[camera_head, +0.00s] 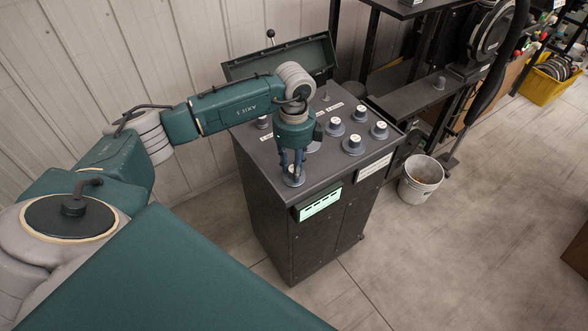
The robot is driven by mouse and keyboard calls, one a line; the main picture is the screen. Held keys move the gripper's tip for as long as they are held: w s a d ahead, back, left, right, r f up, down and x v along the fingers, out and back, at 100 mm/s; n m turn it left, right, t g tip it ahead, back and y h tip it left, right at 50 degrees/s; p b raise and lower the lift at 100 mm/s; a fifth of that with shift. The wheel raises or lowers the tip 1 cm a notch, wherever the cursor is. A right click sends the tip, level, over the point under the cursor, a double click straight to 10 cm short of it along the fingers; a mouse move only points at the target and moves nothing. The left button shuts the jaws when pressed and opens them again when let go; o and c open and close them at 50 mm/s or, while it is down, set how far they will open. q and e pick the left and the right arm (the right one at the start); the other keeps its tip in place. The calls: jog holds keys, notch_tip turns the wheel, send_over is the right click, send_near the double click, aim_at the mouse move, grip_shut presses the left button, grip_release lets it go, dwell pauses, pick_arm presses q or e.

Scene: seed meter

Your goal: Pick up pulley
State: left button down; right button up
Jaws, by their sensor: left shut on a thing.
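My left gripper (292,170) points down at the cabinet's front left corner. It is shut on a pulley (293,180) there, whose flange shows below the fingers. The fingers hide part of this pulley, and I cannot tell whether it still touches the cabinet top. My right gripper is not in view.
An open dark lid (279,60) stands at the back of the cabinet. A yellow bin (545,85) is far right. The floor in front is clear.

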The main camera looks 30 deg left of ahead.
pick_arm(q)
notch_tip(320, 180, up, 24)
jog(key=p, duration=0.1)
jog(key=shift+p, duration=0.35)
dwell(0.7)
jog(key=shift+f, duration=0.15)
